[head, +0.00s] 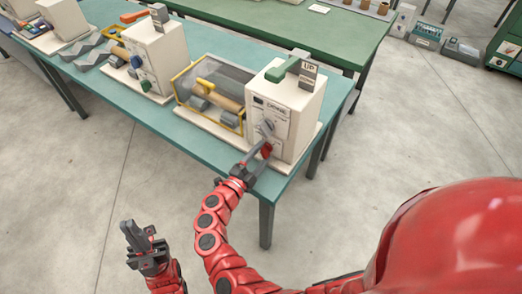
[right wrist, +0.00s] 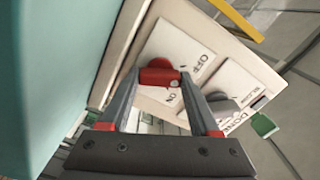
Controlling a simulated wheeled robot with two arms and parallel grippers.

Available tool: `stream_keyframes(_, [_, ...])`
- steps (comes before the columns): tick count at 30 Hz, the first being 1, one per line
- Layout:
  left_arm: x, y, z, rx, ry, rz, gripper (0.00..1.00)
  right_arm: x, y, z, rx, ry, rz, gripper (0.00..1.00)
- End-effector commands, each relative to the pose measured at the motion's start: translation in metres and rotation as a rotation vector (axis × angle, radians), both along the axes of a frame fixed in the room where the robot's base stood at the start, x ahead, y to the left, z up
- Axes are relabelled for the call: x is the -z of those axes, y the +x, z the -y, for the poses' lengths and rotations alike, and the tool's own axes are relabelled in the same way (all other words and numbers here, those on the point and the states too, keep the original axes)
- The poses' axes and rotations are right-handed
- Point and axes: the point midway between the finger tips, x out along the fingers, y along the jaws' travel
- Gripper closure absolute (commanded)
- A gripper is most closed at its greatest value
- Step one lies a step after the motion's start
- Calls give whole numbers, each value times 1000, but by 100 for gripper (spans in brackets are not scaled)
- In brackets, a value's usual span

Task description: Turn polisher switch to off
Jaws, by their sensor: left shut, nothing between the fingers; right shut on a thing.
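The polisher is a cream box (head: 285,110) at the near right end of the teal table, with a green handle on top and a labelled front panel. Its red switch (head: 267,151) is low on that panel; it also shows in the right wrist view (right wrist: 159,77), beside a white plate marked OFF and ON. My right gripper (head: 262,150) is shut on the red switch, one finger on each side. Which mark the switch points at I cannot tell. My left gripper (head: 132,228) is shut and empty, in front of the table, away from the polisher.
A clear-covered case with a yellow frame (head: 180,88) stands left of the polisher. A second cream machine (head: 155,55) is further left on the teal table (head: 130,108). A grey knob (head: 268,127) sits just above the switch. The floor in front is clear.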

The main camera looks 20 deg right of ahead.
Motion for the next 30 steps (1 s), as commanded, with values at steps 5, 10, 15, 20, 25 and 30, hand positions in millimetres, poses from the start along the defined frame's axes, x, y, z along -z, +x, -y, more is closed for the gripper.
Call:
stream_keyframes(5, [-13, 0, 0, 0, 0, 0, 100, -2, 0, 1, 1, -74, -98, 93])
stream_keyframes(10, [-18, 0, 0, 0, 0, 0, 100, -1, 0, 0, -1, -125, -163, 93])
stream_keyframes(15, [-21, 0, 0, 0, 0, 0, 100, 0, 0, 1, 0, -154, -199, 93])
stream_keyframes(20, [-22, 0, 0, 0, 0, 0, 100, 0, 0, 1, 1, -167, -215, 93])
stream_keyframes(25, [-22, 0, 0, 0, 0, 0, 100, 0, 0, 1, 1, -171, -218, 93])
stream_keyframes(30, [-22, 0, 0, 0, 0, 0, 100, 0, 0, 1, 1, -170, -217, 93])
